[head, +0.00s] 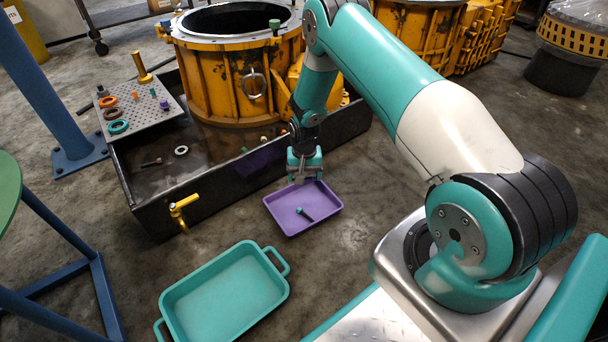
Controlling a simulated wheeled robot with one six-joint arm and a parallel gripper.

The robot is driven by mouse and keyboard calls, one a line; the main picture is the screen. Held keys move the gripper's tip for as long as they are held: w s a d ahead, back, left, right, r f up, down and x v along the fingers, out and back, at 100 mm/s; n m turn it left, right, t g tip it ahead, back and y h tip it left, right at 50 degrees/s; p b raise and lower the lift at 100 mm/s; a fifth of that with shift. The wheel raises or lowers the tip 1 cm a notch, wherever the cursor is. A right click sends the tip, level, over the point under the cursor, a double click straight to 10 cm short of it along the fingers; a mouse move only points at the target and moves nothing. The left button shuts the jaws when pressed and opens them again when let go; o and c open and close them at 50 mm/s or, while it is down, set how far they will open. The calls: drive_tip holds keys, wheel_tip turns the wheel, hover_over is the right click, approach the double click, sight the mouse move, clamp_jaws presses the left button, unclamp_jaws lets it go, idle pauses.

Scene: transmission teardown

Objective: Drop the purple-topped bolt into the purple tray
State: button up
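The purple tray (325,204) lies on the floor in front of the black drip pan. A dark bolt (306,214) lies inside the tray; its head looks teal rather than purple. My gripper (304,179) points down over the tray's back edge. Its fingers are small here, and I cannot tell whether they are open or hold anything. Another small purple piece (164,105) sits on the perforated plate.
A teal tray (225,295) lies empty on the floor at front left. The black pan (185,210) holds the yellow housing (225,85), a ring and loose bolts. A brass tap (182,210) sticks out of its front.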

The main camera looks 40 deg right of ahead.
wheel_tip(320, 180, down, 4)
drive_tip(key=b, duration=0.3)
drive_tip(key=shift+f, duration=0.15)
drive_tip(key=o, duration=0.9)
drive_tip(key=shift+c, duration=0.2)
wheel_tip(320, 180, up, 18)
drive_tip(key=p, duration=0.9)
drive_tip(key=shift+f+p, duration=0.25)
drive_tip(key=shift+p, duration=0.05)
